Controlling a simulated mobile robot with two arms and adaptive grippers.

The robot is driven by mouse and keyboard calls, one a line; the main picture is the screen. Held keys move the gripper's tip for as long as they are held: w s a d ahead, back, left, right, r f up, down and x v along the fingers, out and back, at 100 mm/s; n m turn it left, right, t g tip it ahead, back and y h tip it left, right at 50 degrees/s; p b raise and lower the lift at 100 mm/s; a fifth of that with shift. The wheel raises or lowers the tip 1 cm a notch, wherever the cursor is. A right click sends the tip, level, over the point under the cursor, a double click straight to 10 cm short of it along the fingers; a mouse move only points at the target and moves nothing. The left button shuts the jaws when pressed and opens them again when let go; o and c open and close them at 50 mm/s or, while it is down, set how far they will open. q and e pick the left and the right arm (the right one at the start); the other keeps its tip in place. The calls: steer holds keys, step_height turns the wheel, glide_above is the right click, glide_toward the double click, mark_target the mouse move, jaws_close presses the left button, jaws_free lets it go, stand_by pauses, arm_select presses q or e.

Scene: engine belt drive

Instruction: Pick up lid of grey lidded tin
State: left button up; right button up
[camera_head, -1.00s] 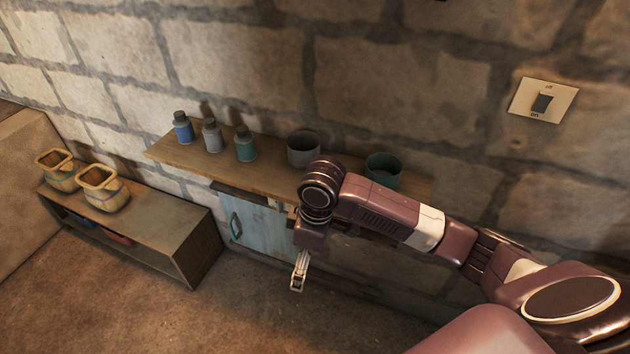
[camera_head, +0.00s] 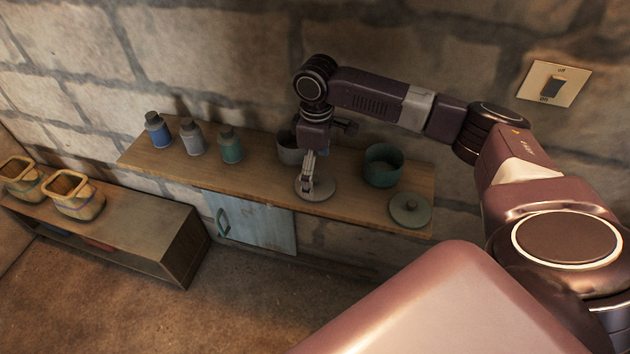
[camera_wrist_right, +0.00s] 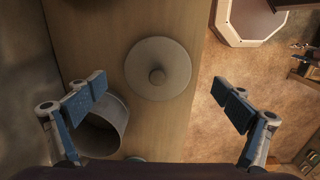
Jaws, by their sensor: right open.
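The grey lid (camera_head: 323,191) lies flat on the wooden shelf, in front of the open grey tin (camera_head: 287,155). My right gripper (camera_head: 306,190) hangs over the lid, pointing down, and hides part of it. In the right wrist view the lid (camera_wrist_right: 160,52) shows whole, with a round knob (camera_wrist_right: 157,76) at its middle. My right gripper (camera_wrist_right: 163,98) is open there, its fingers apart and empty, on either side of the knob's line. The grey tin (camera_wrist_right: 112,110) is partly behind the left finger in that view. My left gripper is not in view.
On the shelf (camera_head: 255,190), a teal tin (camera_head: 380,175) and its lid (camera_head: 410,210) stand to the right. Blue (camera_head: 158,131), grey (camera_head: 192,138) and teal (camera_head: 230,147) bottles stand to the left. The stone wall is close behind.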

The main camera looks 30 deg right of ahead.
mark_target(315, 178)
steer(key=f, duration=0.2)
steer(key=shift+w+f, duration=0.35)
steer(key=shift+f, duration=0.3)
steer(key=shift+s, duration=0.1)
steer(key=c, duration=0.9)
steer(key=shift+c, duration=1.4)
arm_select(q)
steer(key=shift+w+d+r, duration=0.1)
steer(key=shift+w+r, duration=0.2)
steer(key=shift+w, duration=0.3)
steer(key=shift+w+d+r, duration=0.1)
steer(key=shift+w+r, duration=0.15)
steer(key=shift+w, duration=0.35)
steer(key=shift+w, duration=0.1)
arm_select(e)
steer(key=shift+r, duration=0.15)
